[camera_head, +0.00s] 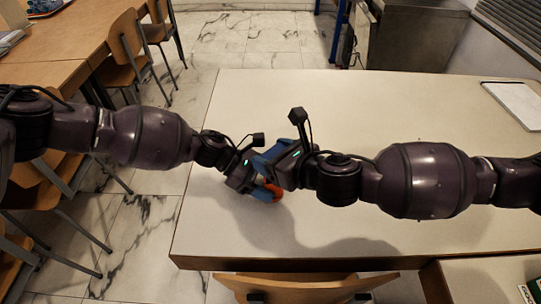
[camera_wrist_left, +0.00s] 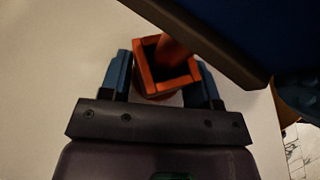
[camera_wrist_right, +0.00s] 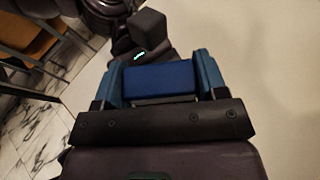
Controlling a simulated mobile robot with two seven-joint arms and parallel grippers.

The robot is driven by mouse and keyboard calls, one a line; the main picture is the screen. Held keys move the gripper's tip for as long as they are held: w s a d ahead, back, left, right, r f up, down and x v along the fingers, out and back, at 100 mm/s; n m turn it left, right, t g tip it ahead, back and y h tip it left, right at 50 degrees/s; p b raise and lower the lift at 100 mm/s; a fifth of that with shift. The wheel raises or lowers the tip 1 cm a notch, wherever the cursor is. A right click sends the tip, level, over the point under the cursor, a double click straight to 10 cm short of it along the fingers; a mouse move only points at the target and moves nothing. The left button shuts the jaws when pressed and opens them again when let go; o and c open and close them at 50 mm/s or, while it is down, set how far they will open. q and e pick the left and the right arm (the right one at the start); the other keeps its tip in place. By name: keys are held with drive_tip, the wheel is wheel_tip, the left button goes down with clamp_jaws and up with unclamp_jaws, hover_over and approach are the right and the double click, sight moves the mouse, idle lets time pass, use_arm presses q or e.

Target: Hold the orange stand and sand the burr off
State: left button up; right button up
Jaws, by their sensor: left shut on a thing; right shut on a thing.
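The orange stand (camera_head: 276,191) is mostly hidden in the head view by my grippers. The left wrist view shows its square open top (camera_wrist_left: 150,84) with an orange post rising from it. My left gripper (camera_wrist_left: 165,80) is shut on the stand, one blue finger on each side. My right gripper (camera_wrist_right: 158,78) is shut on a blue block (camera_wrist_right: 158,75). In the left wrist view, a large dark blue shape with a brown edge (camera_wrist_left: 215,35), likely this block, crosses close over the stand; I cannot tell whether they touch. I cannot make out the burr.
The pale table (camera_head: 350,110) is clear around the grippers. A white tray (camera_head: 515,103) lies at its far right. A wooden chair (camera_head: 305,285) stands at the front edge, and several chairs and a wooden table (camera_head: 70,40) are at the left.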

use_arm(q)
drive_tip(key=shift+f, duration=0.15)
use_arm(e)
drive_tip(key=shift+s+f, duration=0.15)
drive_tip(key=shift+f, duration=0.4)
drive_tip(key=shift+w+d+r, duration=0.35)
drive_tip(key=shift+w+r, duration=0.05)
drive_tip(key=shift+r, duration=0.55)
drive_tip(key=shift+w+d+r, duration=0.35)
drive_tip(key=shift+w+r, duration=0.05)
drive_tip(key=shift+r, duration=0.6)
drive_tip(key=shift+w+d+r, duration=0.35)
drive_tip(key=shift+w+r, duration=0.05)
drive_tip(key=shift+r, duration=0.55)
use_arm(q)
drive_tip(key=shift+a, duration=0.1)
drive_tip(key=o, duration=0.8)
drive_tip(key=shift+c, duration=0.2)
drive_tip(key=shift+o, duration=0.3)
drive_tip(key=v, duration=1.2)
